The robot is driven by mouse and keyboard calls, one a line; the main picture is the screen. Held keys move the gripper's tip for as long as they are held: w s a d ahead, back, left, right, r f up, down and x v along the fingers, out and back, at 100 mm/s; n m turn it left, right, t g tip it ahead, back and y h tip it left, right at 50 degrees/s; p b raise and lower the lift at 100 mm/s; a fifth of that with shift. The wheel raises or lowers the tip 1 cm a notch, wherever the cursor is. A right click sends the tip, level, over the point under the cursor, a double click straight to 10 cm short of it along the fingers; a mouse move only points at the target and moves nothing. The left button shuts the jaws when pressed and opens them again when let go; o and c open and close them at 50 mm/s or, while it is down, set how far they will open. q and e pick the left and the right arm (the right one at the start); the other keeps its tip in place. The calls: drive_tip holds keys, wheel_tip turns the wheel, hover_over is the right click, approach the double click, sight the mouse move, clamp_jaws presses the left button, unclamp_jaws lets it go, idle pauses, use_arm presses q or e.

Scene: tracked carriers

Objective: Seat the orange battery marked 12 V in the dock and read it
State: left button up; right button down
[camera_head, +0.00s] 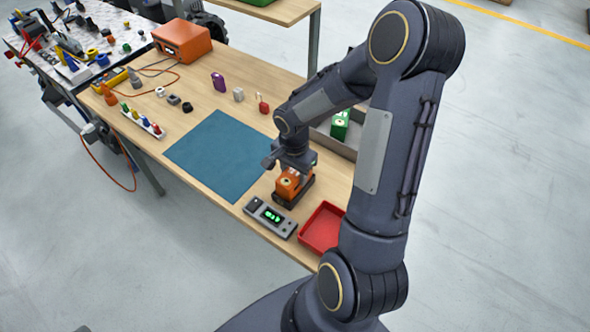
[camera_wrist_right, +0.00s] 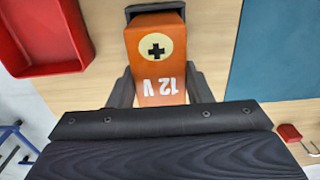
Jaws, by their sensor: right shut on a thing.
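The orange battery (camera_head: 287,187) is at the front of the table, at or in the dark dock (camera_head: 296,198). In the right wrist view the battery (camera_wrist_right: 150,85) shows a cream disc with a black plus and the white mark "12 V". A black part of the dock (camera_wrist_right: 152,8) shows at its far end. I cannot tell how deep the battery sits. My right gripper (camera_head: 293,172) is shut on the battery, one finger on each side. A grey reader (camera_head: 284,228) with a lit green display stands beside the dock; its text is too small to read. My left gripper is out of view.
A red tray (camera_head: 322,228) is right of the reader, and a blue mat (camera_head: 215,150) lies to the left. A grey bin (camera_head: 340,146) with a green battery (camera_head: 340,124) is behind my right arm. Small parts (camera_head: 239,95) stand farther back.

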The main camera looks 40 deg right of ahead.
drive_tip(key=shift+r, duration=0.15)
drive_tip(key=shift+f, duration=0.25)
drive_tip(key=c, duration=0.7)
unclamp_jaws()
wheel_tip(320, 180, up, 12)
drive_tip(key=shift+s+a+r+n+t+y, duration=0.65)
drive_tip(key=shift+s+a+r+n+t, duration=0.4)
drive_tip(key=shift+s+a+n, duration=1.25)
drive_tip(key=shift+s+a+r+n+t+y, duration=0.7)
drive_tip(key=shift+s+a+r+n, duration=0.7)
drive_tip(key=shift+s+n, duration=1)
drive_tip(key=shift+s+a+r+n+t+y, duration=0.55)
drive_tip(key=shift+s+a+r+n+t, duration=0.45)
drive_tip(key=shift+s+a+n, duration=1.4)
